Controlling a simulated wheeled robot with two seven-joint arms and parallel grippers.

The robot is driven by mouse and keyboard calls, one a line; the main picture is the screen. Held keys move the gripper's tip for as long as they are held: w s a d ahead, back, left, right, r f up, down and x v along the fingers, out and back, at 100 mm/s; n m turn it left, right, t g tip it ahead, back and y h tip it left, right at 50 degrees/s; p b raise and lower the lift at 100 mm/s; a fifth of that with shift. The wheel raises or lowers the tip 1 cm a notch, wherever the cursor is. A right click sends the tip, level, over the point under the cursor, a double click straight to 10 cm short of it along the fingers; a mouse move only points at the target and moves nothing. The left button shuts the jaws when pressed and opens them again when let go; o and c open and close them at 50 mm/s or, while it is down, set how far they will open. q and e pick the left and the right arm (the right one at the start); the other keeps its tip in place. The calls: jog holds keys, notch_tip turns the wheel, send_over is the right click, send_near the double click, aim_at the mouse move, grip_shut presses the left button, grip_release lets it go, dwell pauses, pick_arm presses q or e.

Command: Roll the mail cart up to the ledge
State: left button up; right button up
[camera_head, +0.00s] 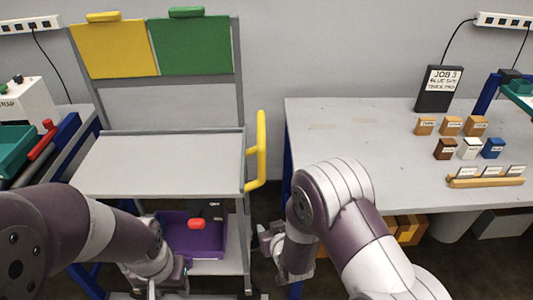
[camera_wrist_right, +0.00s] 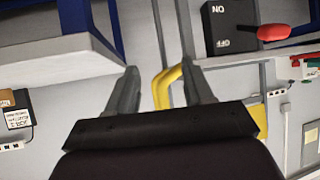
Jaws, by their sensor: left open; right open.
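The mail cart is a grey cart whose top shelf (camera_head: 160,165) is bare, with a tall back frame. A yellow handle (camera_head: 261,145) stands upright on its right side. My right gripper (camera_head: 268,241) is open, below the handle and beside the cart's right side. In the right wrist view the handle (camera_wrist_right: 164,86) shows between and beyond the open fingers (camera_wrist_right: 158,82), apart from them as far as I can tell. My left gripper (camera_head: 165,284) is open, low in front of the cart, partly cut off by the frame edge. I cannot tell which surface is the ledge.
A purple bin (camera_head: 190,236) with a red-handled item sits on the lower shelf. Yellow (camera_head: 115,48) and green (camera_head: 192,45) panels hang on the back frame. A grey table (camera_head: 350,135) with small blocks stands right, across a narrow gap; a bench with a teal tray (camera_head: 18,142) stands left.

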aim_at(259, 161)
jog(key=w+r+t, duration=0.5)
jog(key=r+t, duration=0.2)
jog(key=r, duration=0.4)
pick_arm(q)
notch_tip(259, 161, up, 2)
jog(key=shift+d+r+p, duration=0.1)
jog(key=shift+d+p, duration=0.05)
jog(key=shift+p, duration=0.8)
pick_arm(e)
jog(key=shift+m+y, duration=0.3)
jog(key=w, duration=0.4)
jog(key=w+a, duration=0.1)
jog(key=w, duration=0.3)
jog(key=w+a, duration=0.1)
jog(key=w, duration=0.3)
jog(key=shift+a+f, duration=0.1)
jog(key=shift+a, duration=0.1)
grip_shut()
jog(key=shift+a+f+b, duration=0.1)
jog(key=shift+a+b, duration=0.35)
jog(key=shift+a, duration=0.05)
pick_arm(q)
notch_tip(259, 161, down, 7)
jog(key=a+b, duration=0.2)
jog(key=b, duration=0.3)
jog(key=shift+r+b, duration=0.2)
jog(key=shift+b, duration=0.15)
pick_arm(e)
jog(key=a, duration=1.5)
jog(key=shift+a, duration=0.35)
